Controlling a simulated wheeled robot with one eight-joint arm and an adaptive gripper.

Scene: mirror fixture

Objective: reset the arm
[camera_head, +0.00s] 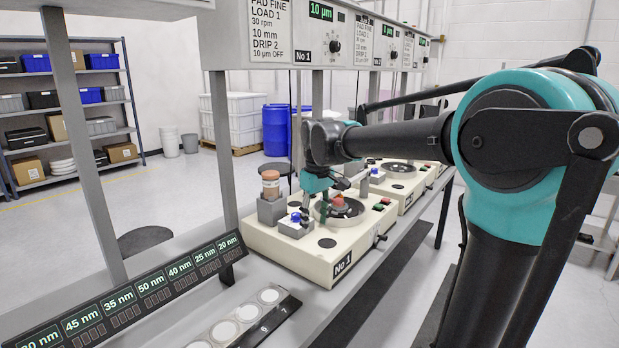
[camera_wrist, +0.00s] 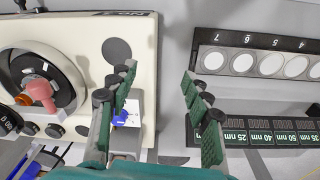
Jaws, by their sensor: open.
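My gripper (camera_wrist: 159,75) is open in the wrist view, its two green-and-black fingers well apart, with nothing held between them. In the head view my gripper (camera_head: 314,187) hangs from the end of my outstretched arm, pointing down over the cream No 1 machine (camera_head: 272,240). The machine's round dark plate carries a red-topped piece (camera_head: 338,201), which shows as a pink handle (camera_wrist: 40,92) in the wrist view. A small block with a blue part (camera_wrist: 122,118) is close beside the left finger. Whether any finger touches it cannot be told.
A brown-topped jar (camera_head: 270,183) stands on a grey block on the machine. Upright posts (camera_head: 222,140) and an overhead control panel (camera_head: 260,35) flank my arm. A second machine stands behind.

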